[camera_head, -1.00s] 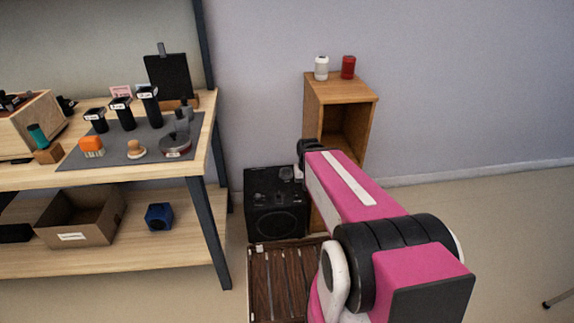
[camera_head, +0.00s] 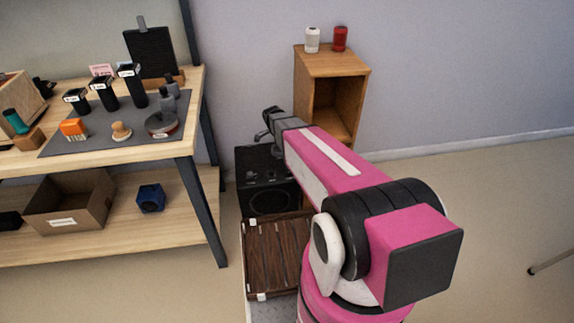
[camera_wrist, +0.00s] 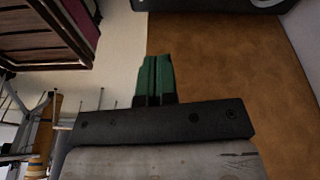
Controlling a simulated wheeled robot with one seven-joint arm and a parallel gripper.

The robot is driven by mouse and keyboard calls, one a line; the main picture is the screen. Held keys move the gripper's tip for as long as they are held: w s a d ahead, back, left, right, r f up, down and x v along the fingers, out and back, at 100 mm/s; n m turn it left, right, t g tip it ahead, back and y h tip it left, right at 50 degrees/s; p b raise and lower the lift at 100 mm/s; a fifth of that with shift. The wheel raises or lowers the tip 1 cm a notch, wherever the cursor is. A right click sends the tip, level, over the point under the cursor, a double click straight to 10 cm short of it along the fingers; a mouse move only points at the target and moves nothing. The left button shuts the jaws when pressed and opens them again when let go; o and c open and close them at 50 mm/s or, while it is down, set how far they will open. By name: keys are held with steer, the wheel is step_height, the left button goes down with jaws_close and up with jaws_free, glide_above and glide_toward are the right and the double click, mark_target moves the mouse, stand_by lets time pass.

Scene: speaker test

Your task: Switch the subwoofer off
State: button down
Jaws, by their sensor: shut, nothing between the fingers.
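The subwoofer (camera_head: 265,182) is a black box on the floor, between the shelf and the wooden cabinet, with a round driver on its face. My arm covers its right side, and I cannot make out its switch. My gripper (camera_head: 266,124) is above the subwoofer's top in the head view and looks apart from it. In the wrist view its green fingertips (camera_wrist: 156,78) are together with nothing between them. I cannot identify the subwoofer in the wrist view.
A wooden cabinet (camera_head: 318,66) with a white can (camera_head: 312,40) and a red can (camera_head: 340,39) stands behind my arm. A shelf (camera_head: 182,150) with several items stands left. A dark slatted wooden box (camera_head: 272,252) is in front of the subwoofer. Floor at right is mostly clear.

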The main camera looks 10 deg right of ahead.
mark_target(287, 169)
steer(key=shift+w+a+f+m, duration=0.15)
steer(key=shift+w+f+m, duration=0.15)
steer(key=shift+w+m, duration=0.3)
steer(key=shift+w+a+f+m, duration=0.15)
steer(key=shift+w+f+m, duration=0.2)
steer(key=shift+w, duration=0.3)
steer(key=x, duration=1.2)
steer(key=shift+a+f, duration=0.1)
steer(key=shift+f, duration=0.8)
